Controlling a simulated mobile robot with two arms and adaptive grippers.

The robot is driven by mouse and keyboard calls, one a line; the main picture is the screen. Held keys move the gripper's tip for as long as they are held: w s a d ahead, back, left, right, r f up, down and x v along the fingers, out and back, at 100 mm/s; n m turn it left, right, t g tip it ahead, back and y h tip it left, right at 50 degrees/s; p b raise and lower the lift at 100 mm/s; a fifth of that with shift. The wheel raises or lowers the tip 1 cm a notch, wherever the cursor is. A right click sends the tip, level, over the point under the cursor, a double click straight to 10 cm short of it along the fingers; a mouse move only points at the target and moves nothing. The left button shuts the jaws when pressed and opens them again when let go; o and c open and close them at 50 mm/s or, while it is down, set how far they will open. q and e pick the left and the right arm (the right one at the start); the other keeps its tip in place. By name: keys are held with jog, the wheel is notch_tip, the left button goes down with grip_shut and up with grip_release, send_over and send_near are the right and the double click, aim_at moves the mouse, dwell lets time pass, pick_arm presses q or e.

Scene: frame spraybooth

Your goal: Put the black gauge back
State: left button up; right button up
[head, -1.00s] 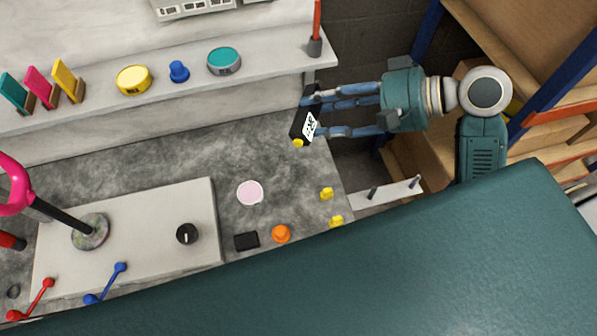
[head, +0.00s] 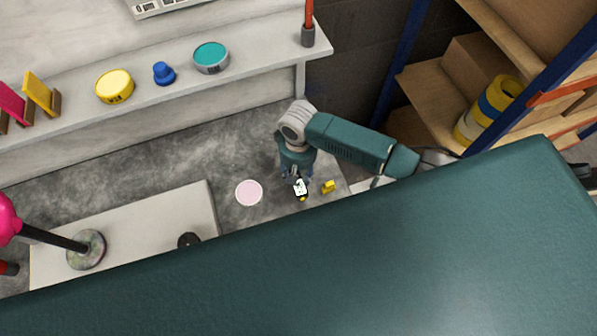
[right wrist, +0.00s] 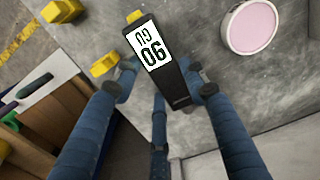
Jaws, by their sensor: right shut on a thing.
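The black gauge, a slim black block with a white label reading GU 06 and a yellow tip, is in my right gripper (head: 297,176). It shows in the head view (head: 301,188) and, larger, in the right wrist view (right wrist: 172,88). The blue fingers of my right gripper (right wrist: 160,92) lie along its sides. The gauge is over the grey bench top (head: 225,160), left of a yellow block (head: 328,186). The right wrist view shows two yellow blocks, one nearer (right wrist: 103,64) and one farther (right wrist: 60,10). Its height above the bench is unclear. My left gripper is out of view.
A pink disc (head: 249,193) lies left of my right gripper. A white shelf (head: 250,50) with a yellow tin (head: 114,86), a blue knob (head: 163,73) and a teal tin (head: 211,57) runs behind. A wooden rack (head: 440,95) stands at right. My teal body hides the bench front.

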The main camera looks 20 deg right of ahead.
aim_at(299, 184)
jog(key=shift+p, duration=0.4)
jog(key=shift+f, duration=0.15)
notch_tip(299, 184, down, 4)
jog(key=b, duration=0.2)
jog(key=shift+f+b, duration=0.25)
jog(key=shift+b, duration=0.1)
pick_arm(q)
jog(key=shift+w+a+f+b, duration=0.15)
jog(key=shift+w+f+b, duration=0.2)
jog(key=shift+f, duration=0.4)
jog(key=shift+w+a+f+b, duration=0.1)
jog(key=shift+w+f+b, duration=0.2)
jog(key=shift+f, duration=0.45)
pick_arm(e)
jog(key=shift+f, duration=1.05)
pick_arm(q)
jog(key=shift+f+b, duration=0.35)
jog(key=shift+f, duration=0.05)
pick_arm(e)
jog(key=shift+f, duration=0.6)
jog(key=o, duration=1.3)
jog(key=shift+o, duration=0.2)
notch_tip(299, 184, up, 12)
jog(key=shift+r, duration=0.1)
